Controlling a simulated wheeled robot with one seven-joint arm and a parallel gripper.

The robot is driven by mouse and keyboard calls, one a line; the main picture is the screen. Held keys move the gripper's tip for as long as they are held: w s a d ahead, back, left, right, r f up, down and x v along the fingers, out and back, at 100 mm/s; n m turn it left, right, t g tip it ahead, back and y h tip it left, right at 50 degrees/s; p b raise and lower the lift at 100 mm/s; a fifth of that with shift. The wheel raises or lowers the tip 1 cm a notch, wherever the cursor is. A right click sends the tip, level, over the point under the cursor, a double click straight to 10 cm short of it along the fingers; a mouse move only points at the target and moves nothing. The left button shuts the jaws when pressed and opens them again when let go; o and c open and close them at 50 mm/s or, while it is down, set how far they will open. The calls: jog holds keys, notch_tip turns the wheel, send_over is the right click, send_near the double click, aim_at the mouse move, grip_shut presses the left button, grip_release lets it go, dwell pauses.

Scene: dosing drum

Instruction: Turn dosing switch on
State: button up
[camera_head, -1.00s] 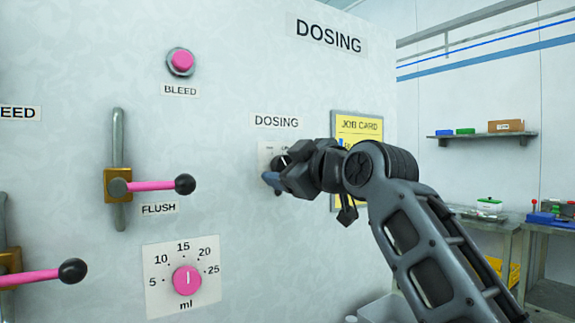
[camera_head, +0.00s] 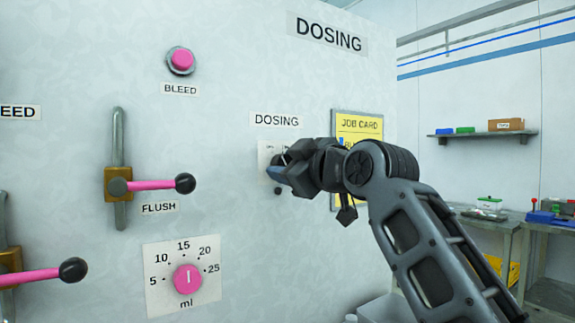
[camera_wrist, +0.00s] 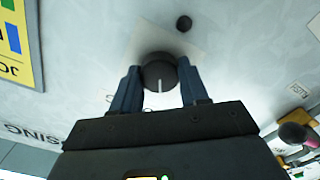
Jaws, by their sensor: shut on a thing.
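The dosing switch is a round black knob (camera_wrist: 160,72) with a white pointer line, on a pale plate under the DOSING label (camera_head: 276,120). In the wrist view my gripper (camera_wrist: 159,88) has one blue finger on each side of the knob and is shut on it. The pointer line runs straight down in the wrist view, toward the gripper. In the head view my gripper (camera_head: 280,172) is against the panel at the plate, and the knob is mostly hidden behind it. A small dark round spot (camera_wrist: 184,23) sits on the panel beside the plate.
The pink BLEED button (camera_head: 181,61), the pink FLUSH lever (camera_head: 150,185) and the ml dial (camera_head: 187,279) are on the panel to the left. A yellow job card (camera_head: 357,128) hangs behind my wrist. A shelf and bench are at the right.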

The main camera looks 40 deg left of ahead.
jog(key=m+p, duration=0.3)
jog(key=m, duration=0.2)
jog(key=shift+r+m, duration=0.1)
jog(key=shift+m, duration=0.3)
jog(key=m+p, duration=0.3)
jog(key=m, duration=0.2)
jog(key=shift+m, duration=0.3)
jog(key=shift+f+p, duration=0.2)
jog(key=shift+p, duration=0.15)
jog(key=o, duration=1.1)
jog(key=shift+r, duration=0.1)
jog(key=shift+c, duration=0.2)
jog(key=b+v, duration=0.1)
jog(key=v, duration=0.6)
jog(key=shift+d+b, duration=0.35)
jog(key=shift+b, duration=0.05)
jog(key=shift+s+d, duration=0.1)
jog(key=shift+d, duration=0.05)
